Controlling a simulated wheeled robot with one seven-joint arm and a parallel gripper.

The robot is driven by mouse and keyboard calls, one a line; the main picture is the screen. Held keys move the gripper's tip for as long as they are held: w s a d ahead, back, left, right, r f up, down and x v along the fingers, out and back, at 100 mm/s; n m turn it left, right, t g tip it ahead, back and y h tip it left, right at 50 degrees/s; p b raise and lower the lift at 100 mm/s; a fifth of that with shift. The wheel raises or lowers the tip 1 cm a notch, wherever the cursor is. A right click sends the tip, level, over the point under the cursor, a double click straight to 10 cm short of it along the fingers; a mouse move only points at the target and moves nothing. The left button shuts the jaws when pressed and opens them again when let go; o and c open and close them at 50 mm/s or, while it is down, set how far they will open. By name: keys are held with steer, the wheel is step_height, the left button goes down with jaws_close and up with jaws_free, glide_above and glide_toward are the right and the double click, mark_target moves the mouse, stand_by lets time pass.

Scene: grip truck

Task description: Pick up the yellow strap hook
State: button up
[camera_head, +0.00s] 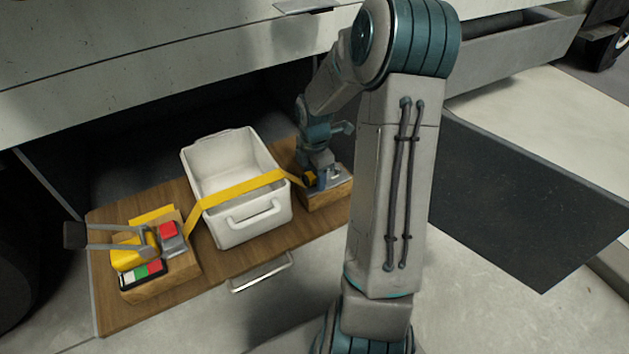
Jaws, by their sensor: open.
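A yellow strap (245,187) runs from the ratchet on the left wooden block, across the top of the white bin, to the right wooden block (326,198). The yellow hook end (310,179) of the strap sits at the left top of that right block, small and partly hidden by my gripper. My gripper (322,180) points down right over the block, beside the hook end. Its jaws are open, but the fingertips are small and dark, and I cannot tell whether they touch the hook.
A white bin (257,219) stands on the wooden board (108,312), with a handle in front. The left block (170,288) carries a yellow ratchet (128,253), a red button (168,230) and a switch panel (143,274). The truck body overhangs behind.

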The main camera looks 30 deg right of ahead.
steer(key=c, duration=1.1)
steer(key=shift+r, duration=0.15)
steer(key=r+p, duration=0.2)
steer(key=r, duration=0.1)
steer(key=r+p, duration=0.1)
steer(key=r, duration=0.1)
steer(key=shift+s+d, duration=0.35)
steer(key=s+d+r+p, duration=0.1)
steer(key=s+d+r, duration=0.1)
steer(key=s+d+r+p, duration=0.2)
steer(key=s+d, duration=0.1)
steer(key=s+d+r+p, duration=0.2)
steer(key=s, duration=0.1)
steer(key=shift+d, duration=0.4)
